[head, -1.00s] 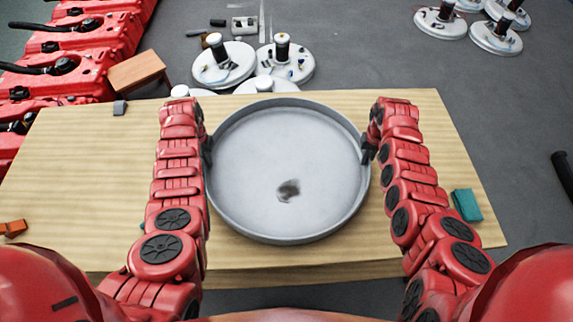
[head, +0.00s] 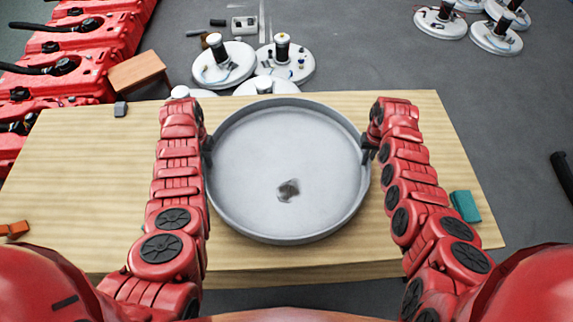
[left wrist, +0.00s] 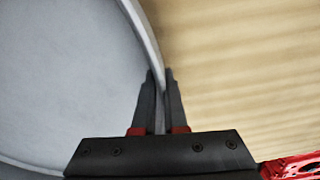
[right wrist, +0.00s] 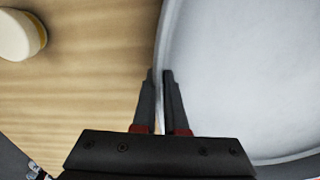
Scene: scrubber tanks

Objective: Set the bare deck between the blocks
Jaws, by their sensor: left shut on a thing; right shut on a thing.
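The bare deck is a wide, shallow, round grey pan (head: 280,150) with a low rim and a dark mark on its floor. It is over the middle of the wooden table; I cannot tell whether it touches the top. My left gripper (head: 207,150) is shut on its left rim, one finger each side, as the left wrist view (left wrist: 160,75) shows. My right gripper (head: 369,150) is shut on the right rim the same way, seen in the right wrist view (right wrist: 159,75).
On the table (head: 80,190) lie a small grey block (head: 120,109), a teal block (head: 465,206) and an orange piece (head: 15,229). A cream rounded thing (right wrist: 18,35) shows in the right wrist view. White round discs (head: 224,66) stand beyond the far edge.

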